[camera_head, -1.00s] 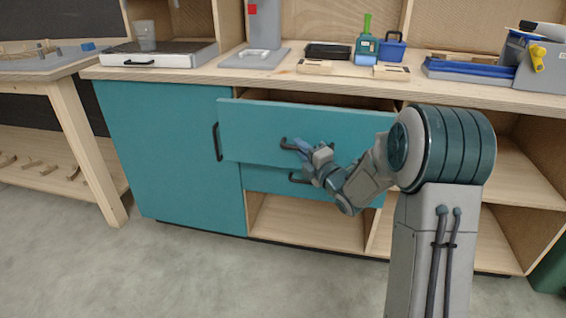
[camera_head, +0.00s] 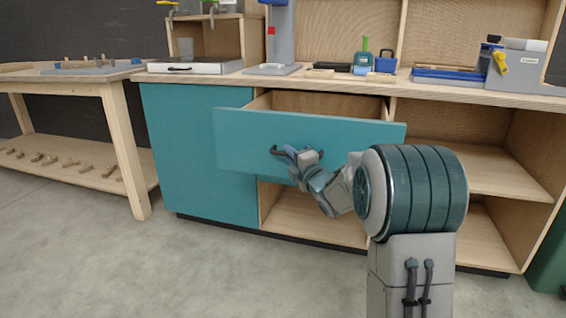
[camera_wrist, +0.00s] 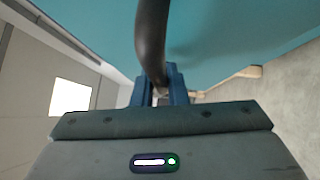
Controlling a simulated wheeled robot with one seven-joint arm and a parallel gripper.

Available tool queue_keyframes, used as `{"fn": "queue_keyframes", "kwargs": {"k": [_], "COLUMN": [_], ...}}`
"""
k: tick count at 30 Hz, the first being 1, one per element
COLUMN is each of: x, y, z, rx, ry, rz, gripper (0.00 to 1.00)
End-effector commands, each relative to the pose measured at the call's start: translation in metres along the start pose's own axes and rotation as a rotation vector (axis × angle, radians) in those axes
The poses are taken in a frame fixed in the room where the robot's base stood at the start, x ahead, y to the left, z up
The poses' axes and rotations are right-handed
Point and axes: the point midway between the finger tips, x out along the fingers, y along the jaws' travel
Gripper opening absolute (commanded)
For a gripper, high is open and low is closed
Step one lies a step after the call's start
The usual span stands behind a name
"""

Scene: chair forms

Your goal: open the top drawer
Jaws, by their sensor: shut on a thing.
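The top drawer (camera_head: 240,137) has a teal front and stands well out from the workbench, with its wooden inside (camera_head: 330,106) showing behind the front. My gripper (camera_head: 286,152) is at the drawer's dark curved handle (camera_head: 275,151). In the wrist view, the handle (camera_wrist: 152,40) runs down between the blue fingers of my gripper (camera_wrist: 160,90), which are shut on it. The teal drawer front (camera_wrist: 230,30) fills the upper part of that view.
A teal cabinet door (camera_head: 200,155) is left of the drawer, and open shelves (camera_head: 480,160) are to the right. Tools and a blue basket (camera_head: 386,62) stand on the worktop. A wooden table (camera_head: 120,130) is at the left. The floor (camera_head: 200,270) in front is clear.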

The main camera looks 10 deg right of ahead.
Motion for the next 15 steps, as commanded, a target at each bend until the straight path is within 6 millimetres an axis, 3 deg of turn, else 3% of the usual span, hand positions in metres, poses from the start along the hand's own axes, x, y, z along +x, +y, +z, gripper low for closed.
{"fn": "queue_keyframes", "kwargs": {"k": [1, 13, 15], "x": [-0.0019, -0.0006, -0.0004], "y": [-0.0019, -0.0013, -0.0012], "z": [0.0066, 0.0051, 0.0047], "rx": [-0.002, -0.001, -0.001], "ry": [-0.014, -0.015, -0.014], "rz": [-0.004, -0.005, -0.005], "gripper": [0.0, 0.0, 0.27]}}
